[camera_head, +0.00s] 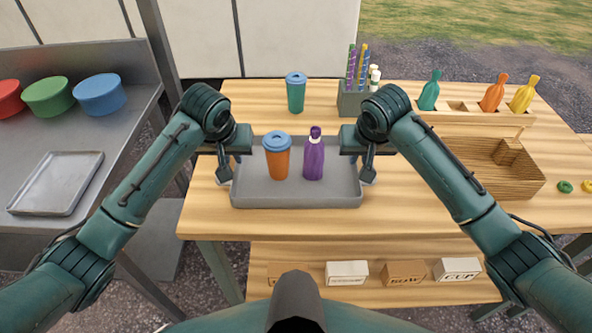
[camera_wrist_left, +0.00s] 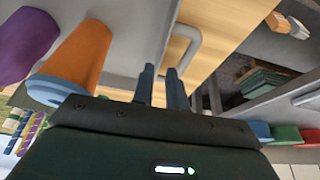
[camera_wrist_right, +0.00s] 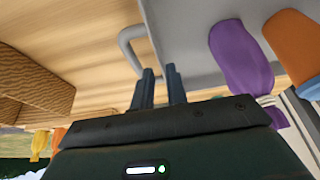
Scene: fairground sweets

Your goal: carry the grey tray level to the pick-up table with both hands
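The grey tray (camera_head: 296,200) sits on the wooden table, looking level. An orange cup with a blue lid (camera_head: 278,160) and a purple bottle (camera_head: 314,160) stand upright in it. My left gripper (camera_head: 225,172) is at the tray's left end. In the left wrist view its fingers (camera_wrist_left: 161,70) are close together at the left handle (camera_wrist_left: 193,42), which runs behind them. My right gripper (camera_head: 367,174) is at the right end, its fingers (camera_wrist_right: 159,70) likewise close together at the right handle (camera_wrist_right: 126,42). Both look shut on the handles, though the fingers hide the contact.
A teal cup with a blue lid (camera_head: 296,95) and a straw holder (camera_head: 354,104) stand behind the tray. A wooden crate (camera_head: 515,182) and a bottle rack (camera_head: 470,118) are at right. A metal counter at left bears colored bowls (camera_head: 99,95) and another flat tray (camera_head: 55,183).

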